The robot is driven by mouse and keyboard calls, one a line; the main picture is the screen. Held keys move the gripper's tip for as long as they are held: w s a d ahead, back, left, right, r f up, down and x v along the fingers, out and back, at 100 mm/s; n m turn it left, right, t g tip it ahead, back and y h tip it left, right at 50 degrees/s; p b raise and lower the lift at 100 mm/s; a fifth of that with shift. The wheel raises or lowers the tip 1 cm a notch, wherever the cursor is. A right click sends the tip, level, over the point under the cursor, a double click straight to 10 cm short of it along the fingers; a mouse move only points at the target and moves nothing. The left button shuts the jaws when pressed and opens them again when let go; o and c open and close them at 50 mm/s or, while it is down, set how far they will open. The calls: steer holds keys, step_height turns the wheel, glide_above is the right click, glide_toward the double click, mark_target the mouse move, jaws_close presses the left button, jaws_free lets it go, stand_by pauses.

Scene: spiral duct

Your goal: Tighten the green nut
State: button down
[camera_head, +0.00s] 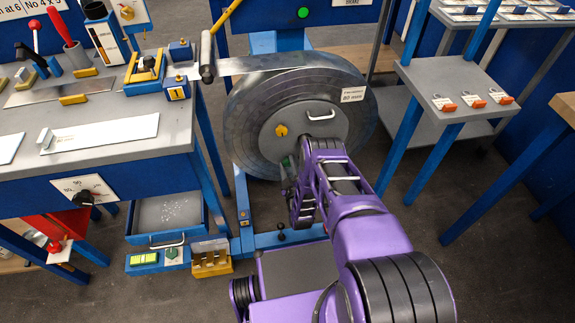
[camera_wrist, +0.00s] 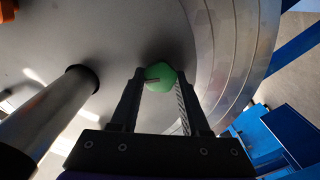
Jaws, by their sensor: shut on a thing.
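The green nut (camera_wrist: 160,74) sits low on the face of the grey disc (camera_wrist: 60,30) in the wrist view. It is round with a flat grey slot-like mark near its middle. My gripper (camera_wrist: 160,88) is shut on it, with one dark finger on each side. In the head view my gripper (camera_head: 289,170) is at the lower left of the disc face (camera_head: 285,125), partly hidden by my arm. A bit of green shows there, but the nut's outline cannot be made out.
A grey bar handle (camera_wrist: 50,115) stands out from the disc close to the left of my gripper. A large reel of metal strip (camera_head: 245,125) surrounds the disc face. The workbench (camera_head: 100,175) is at left, and a shelf stand (camera_head: 455,90) is at right.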

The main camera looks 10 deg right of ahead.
steer(key=shift+m, duration=0.3)
steer(key=m, duration=0.5)
steer(key=shift+d+m, duration=0.15)
steer(key=shift+m, duration=0.25)
steer(key=m, duration=0.3)
steer(key=shift+m, duration=0.3)
steer(key=m, duration=0.3)
steer(key=shift+d+m, duration=0.1)
steer(key=shift+m, duration=0.2)
steer(key=m, duration=0.6)
steer(key=shift+d, duration=0.1)
steer(key=m, duration=0.6)
steer(key=shift+f+m, duration=0.1)
steer(key=shift+m, duration=0.3)
steer(key=shift+w, duration=0.1)
